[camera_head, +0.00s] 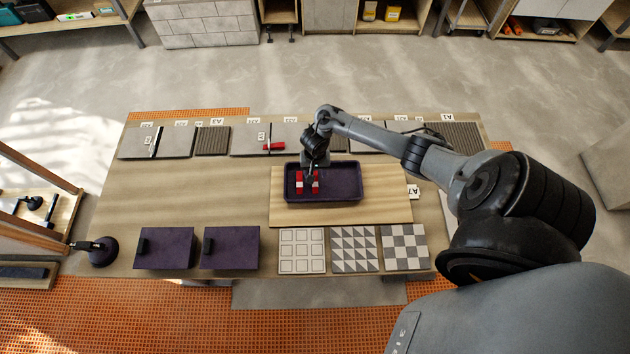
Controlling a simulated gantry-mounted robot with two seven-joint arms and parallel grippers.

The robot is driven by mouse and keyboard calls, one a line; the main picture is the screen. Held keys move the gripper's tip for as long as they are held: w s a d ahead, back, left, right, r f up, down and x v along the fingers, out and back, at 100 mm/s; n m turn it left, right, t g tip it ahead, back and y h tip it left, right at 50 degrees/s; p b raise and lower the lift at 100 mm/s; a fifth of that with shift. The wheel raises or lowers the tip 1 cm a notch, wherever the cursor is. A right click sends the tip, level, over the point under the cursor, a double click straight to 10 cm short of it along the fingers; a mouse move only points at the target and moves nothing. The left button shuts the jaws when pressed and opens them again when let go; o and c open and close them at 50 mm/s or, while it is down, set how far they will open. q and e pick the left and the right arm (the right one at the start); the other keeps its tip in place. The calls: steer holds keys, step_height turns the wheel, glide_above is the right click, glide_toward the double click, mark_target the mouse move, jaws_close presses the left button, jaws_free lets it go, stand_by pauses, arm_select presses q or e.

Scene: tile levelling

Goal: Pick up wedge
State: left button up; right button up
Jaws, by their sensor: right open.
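Red wedges (299,187) lie in the dark purple tray (345,197) on the wooden board, toward the tray's left end; some show white parts. My right gripper (310,184) reaches down over the tray from above, open, with its fingers among or just above the red wedges. I cannot tell whether it touches one. The gripper hides part of the wedges. Another red piece (274,147) lies at the back, on the row of grey tiles. My left gripper is not in view.
Grey tiles (250,141) with labels line the table's back edge. Two dark purple boxes or panels (165,248) and three patterned tiles (302,250) line the front. A black round tool (102,251) sits at the left front corner. The table's left middle is clear.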

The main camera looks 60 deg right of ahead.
steer(key=shift+f, duration=0.95)
jaws_close()
steer(key=shift+r, duration=0.1)
